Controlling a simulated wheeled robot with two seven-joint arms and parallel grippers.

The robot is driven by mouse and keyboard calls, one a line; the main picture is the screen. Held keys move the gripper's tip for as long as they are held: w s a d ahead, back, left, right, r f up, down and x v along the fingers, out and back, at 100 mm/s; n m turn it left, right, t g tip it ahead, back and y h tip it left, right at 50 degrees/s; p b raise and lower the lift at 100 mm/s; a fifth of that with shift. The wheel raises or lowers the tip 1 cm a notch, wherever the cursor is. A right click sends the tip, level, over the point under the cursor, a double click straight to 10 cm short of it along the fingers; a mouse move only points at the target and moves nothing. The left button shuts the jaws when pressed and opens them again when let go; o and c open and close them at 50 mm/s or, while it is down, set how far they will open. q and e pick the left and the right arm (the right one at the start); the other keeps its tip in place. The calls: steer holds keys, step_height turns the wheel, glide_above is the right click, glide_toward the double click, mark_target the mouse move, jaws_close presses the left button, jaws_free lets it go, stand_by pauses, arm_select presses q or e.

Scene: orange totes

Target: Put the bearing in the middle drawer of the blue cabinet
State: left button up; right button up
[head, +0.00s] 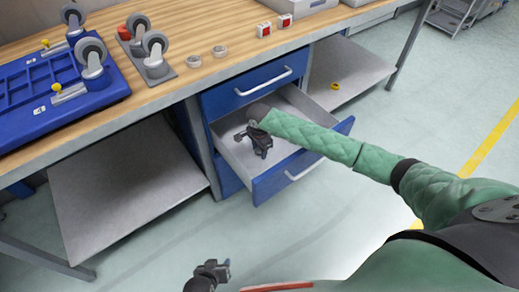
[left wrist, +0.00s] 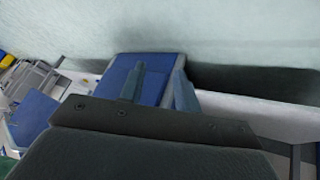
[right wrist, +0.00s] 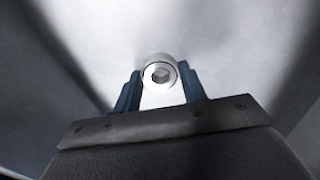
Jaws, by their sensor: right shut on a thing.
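The blue cabinet (head: 213,103) stands under the workbench with its middle drawer (head: 272,184) pulled out. My right gripper (head: 262,148) is inside the open drawer, pointing down. In the right wrist view, the bearing (right wrist: 159,69), a small silver ring, is between the fingertips of the right gripper (right wrist: 160,92), which is shut on it. The pale drawer floor is behind it. The bearing is hidden in the head view. My left gripper (head: 222,270) is low in front of the bench, away from the cabinet; its fingers (left wrist: 158,88) are apart and empty.
Two ring-shaped parts (head: 219,51) lie on the wooden bench top (head: 180,85), near caster wheels (head: 155,45) and a blue tray (head: 50,90). The top drawer (head: 250,93) is closed. A shelf (head: 345,70) with a yellow ring (head: 335,86) is right of the cabinet.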

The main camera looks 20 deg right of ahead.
mark_target(259, 152)
steer(key=shift+f, duration=0.1)
steer(key=o, duration=1)
arm_select(q)
steer(key=shift+w+r, duration=0.2)
steer(key=shift+r, duration=0.4)
steer(key=shift+f, duration=0.15)
arm_select(e)
steer(key=shift+r, duration=0.25)
step_height(259, 152, up, 3)
arm_select(q)
steer(key=shift+r, duration=0.65)
arm_select(e)
step_height(259, 152, up, 9)
steer(key=shift+f, duration=0.1)
